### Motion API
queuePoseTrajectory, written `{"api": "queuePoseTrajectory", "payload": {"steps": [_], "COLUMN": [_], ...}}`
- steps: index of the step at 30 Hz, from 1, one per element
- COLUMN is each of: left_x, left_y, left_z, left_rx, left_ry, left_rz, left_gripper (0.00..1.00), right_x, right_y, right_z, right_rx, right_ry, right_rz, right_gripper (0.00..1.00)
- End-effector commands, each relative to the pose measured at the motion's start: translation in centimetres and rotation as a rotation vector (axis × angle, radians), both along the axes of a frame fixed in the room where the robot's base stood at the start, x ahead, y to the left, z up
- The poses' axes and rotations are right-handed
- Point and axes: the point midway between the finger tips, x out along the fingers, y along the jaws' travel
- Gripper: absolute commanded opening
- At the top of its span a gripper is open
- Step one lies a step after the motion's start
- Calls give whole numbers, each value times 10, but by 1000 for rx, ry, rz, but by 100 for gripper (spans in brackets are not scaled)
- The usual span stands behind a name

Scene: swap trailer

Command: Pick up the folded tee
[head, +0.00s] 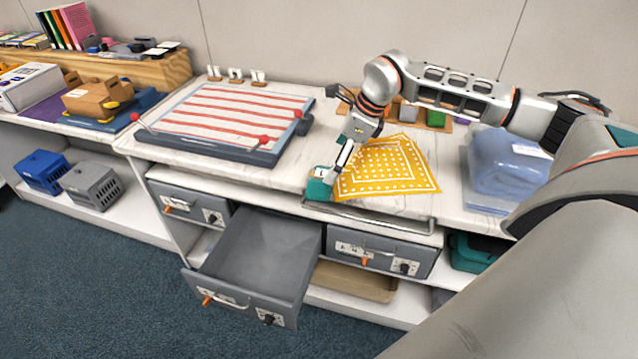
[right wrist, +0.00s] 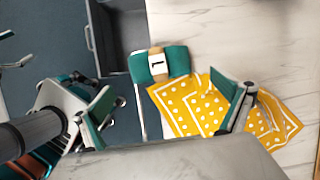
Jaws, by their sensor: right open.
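The folded tee (head: 319,188) appears to be the small teal bundle at the counter's front edge, beside the yellow dotted cloth (head: 390,168). In the right wrist view the teal bundle (right wrist: 175,61) has a tan band and a white tag marked 1. My right gripper (head: 335,132) reaches down over the counter, close to the bundle. In the right wrist view my right gripper (right wrist: 170,104) is open, its fingers spread wide and nothing between their tips. The bundle lies beyond the fingertips, and one finger covers part of the yellow cloth. My left gripper is not in view.
A grey drawer (head: 262,248) stands open below the counter edge. A striped board (head: 235,120) with red knobs lies to the left. A blue folded stack (head: 508,162) sits at the right. A wooden tray with small blocks is behind the yellow cloth.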

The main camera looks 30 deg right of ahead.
Motion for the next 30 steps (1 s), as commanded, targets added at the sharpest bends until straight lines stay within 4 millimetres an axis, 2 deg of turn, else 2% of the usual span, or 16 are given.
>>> {"api": "queuePoseTrajectory", "payload": {"steps": [3, 8, 17, 24, 25, 28, 29, 30], "left_x": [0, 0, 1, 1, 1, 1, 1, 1], "left_y": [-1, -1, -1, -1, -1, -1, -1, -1], "left_z": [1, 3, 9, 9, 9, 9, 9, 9], "left_rx": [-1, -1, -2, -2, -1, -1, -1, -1], "left_ry": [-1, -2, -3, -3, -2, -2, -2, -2], "left_rz": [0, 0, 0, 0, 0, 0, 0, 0], "left_gripper": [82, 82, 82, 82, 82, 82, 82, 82], "right_x": [3, 7, 19, 20, 20, 20, 20, 20], "right_y": [4, 8, 20, 21, 21, 21, 21, 21], "right_z": [-13, -22, -58, -62, -62, -61, -61, -61], "right_rx": [0, -1, -1, -2, -2, -2, -2, -2], "right_ry": [2, 1, 2, 1, 1, 1, 1, 1], "right_rz": [2, 4, 3, 3, 3, 3, 3, 3], "right_gripper": [100, 100, 100, 100, 95, 69, 64, 64]}}
